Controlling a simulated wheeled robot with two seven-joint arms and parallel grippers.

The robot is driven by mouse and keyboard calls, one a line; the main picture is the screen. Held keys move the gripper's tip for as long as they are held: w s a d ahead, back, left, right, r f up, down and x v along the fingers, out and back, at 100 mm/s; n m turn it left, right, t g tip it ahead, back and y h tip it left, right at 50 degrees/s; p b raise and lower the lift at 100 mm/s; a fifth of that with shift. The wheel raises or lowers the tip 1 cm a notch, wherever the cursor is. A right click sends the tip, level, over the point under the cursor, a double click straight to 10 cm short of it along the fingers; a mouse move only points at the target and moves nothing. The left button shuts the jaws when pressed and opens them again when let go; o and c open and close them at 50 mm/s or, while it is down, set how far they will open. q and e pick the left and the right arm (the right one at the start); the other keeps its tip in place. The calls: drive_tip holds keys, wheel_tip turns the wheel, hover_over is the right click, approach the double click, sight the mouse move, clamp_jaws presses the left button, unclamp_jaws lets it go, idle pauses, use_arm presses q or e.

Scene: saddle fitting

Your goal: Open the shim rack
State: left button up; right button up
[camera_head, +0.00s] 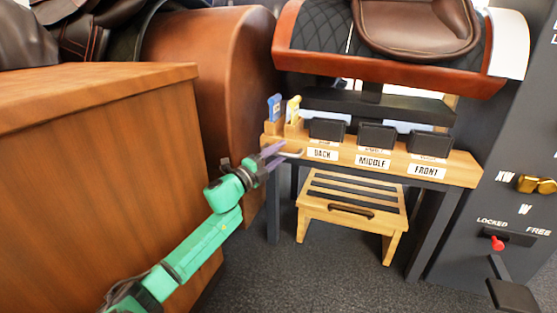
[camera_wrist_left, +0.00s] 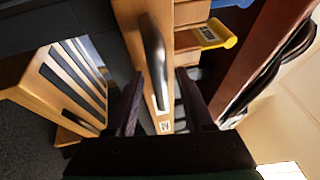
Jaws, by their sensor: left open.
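The shim rack (camera_head: 269,141) is a wooden box at the left end of the wooden shelf. A blue shim (camera_head: 274,106) and a yellow shim (camera_head: 293,109) stick up from it. Its metal bar handle (camera_head: 291,154) is on the front; it also shows in the left wrist view (camera_wrist_left: 154,58). My left gripper (camera_head: 272,156) is open at the handle's left end. In the left wrist view its dark fingers (camera_wrist_left: 161,95) are spread to either side of the handle's line, with the handle just beyond them. I cannot tell whether they touch it. My right gripper is not in view.
Black bins labelled BACK, MIDDLE (camera_head: 377,136) and FRONT stand along the shelf. A wooden step stool (camera_head: 352,203) is below it. A large wooden cabinet (camera_head: 95,170) fills the left. A saddle (camera_head: 415,25) rests above. A panel with a red lever (camera_head: 497,243) is at right.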

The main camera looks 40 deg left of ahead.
use_arm(q)
clamp_jaws()
idle(1.4)
